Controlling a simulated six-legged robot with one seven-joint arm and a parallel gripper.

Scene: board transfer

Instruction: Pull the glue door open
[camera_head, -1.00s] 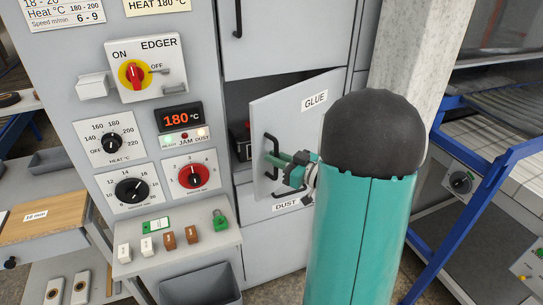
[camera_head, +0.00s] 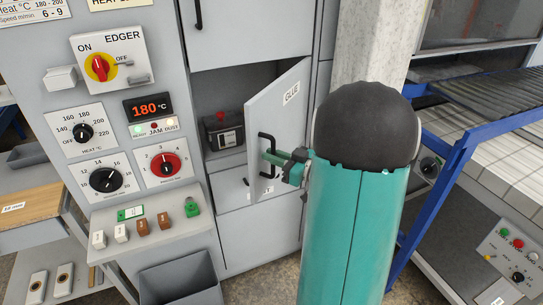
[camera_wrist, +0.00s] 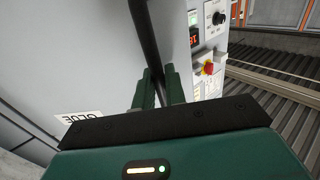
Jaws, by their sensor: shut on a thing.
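The glue door (camera_head: 279,125) is a light grey panel labelled GLUE, swung well open on its right side. Its black handle (camera_head: 264,144) is on the door's left part. My gripper (camera_head: 272,157) is shut on this handle. In the wrist view, my gripper (camera_wrist: 158,90) has its two green fingers around the black handle bar (camera_wrist: 146,40), with the door face (camera_wrist: 75,55) and its upside-down GLUE label to the left. Inside the open compartment stands a dark box (camera_head: 223,131) with a red knob on top. My arm hides the area right of the door.
The grey edger cabinet (camera_head: 150,60) with dials and a 180 °C display stands to the left. A drawer (camera_head: 228,189) is below the compartment. A concrete pillar (camera_head: 373,45) and a blue-framed conveyor (camera_head: 440,185) stand to the right. A grey bin (camera_head: 180,283) is at the front.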

